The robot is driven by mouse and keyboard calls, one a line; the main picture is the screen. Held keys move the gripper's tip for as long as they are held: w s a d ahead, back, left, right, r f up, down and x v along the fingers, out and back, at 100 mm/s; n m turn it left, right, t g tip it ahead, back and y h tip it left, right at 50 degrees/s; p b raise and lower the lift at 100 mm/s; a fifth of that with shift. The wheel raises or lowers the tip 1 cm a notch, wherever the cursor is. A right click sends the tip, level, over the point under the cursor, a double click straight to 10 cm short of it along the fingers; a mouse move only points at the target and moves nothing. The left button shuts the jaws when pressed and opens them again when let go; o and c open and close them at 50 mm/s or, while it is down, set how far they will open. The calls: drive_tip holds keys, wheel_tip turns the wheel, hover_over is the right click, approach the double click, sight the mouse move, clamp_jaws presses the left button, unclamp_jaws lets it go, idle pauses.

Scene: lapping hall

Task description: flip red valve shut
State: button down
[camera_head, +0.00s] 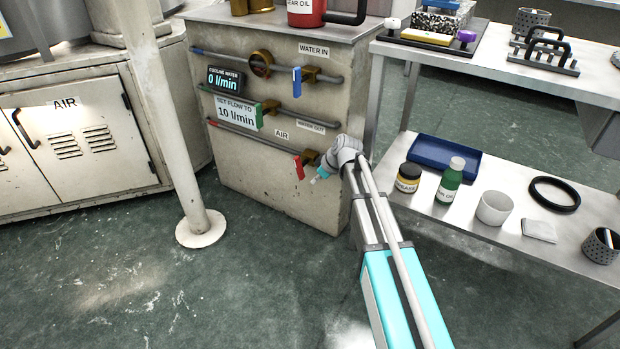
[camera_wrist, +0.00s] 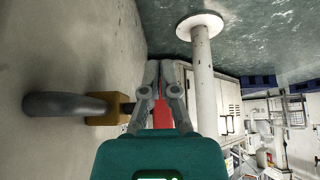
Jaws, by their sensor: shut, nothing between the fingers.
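The red valve handle (camera_head: 299,167) hangs down, crosswise to the lowest pipe, beside its brass body (camera_head: 310,157) near the AIR label. In the wrist view the red handle (camera_wrist: 161,116) shows between and behind my finger links, partly hidden by them; the brass body (camera_wrist: 108,108) is to its left. My gripper (camera_head: 315,180) is shut and empty, just right of and slightly below the handle in the head view. In the wrist view my fingertips (camera_wrist: 168,66) are together. I cannot tell whether the fingers touch the handle.
A blue valve handle (camera_head: 297,82) and a green one (camera_head: 259,116) sit on the pipes above. A white post (camera_head: 165,110) stands left of the panel. A steel bench (camera_head: 460,225) with jars is at right. Floor in front of the panel is clear.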

drive_tip(key=s+d, duration=0.5)
drive_tip(key=d, duration=0.4)
drive_tip(key=shift+d, duration=0.25)
drive_tip(key=s+d+r+m+g+h+p, duration=0.2)
drive_tip(key=s+d+r+m+h+p, duration=0.15)
drive_tip(key=s+r+m+p, duration=0.45)
drive_tip(key=s+d+r+m+g+h+p, duration=0.15)
drive_tip(key=s+d+r+m+p, duration=0.3)
drive_tip(key=s+r+p, duration=0.65)
wheel_tip(320, 180, up, 36)
drive_tip(key=s+d+p, duration=0.1)
drive_tip(key=p, duration=3.7)
drive_tip(key=shift+s+h, duration=0.3)
drive_tip(key=shift+s, duration=0.1)
drive_tip(key=shift+f, duration=0.1)
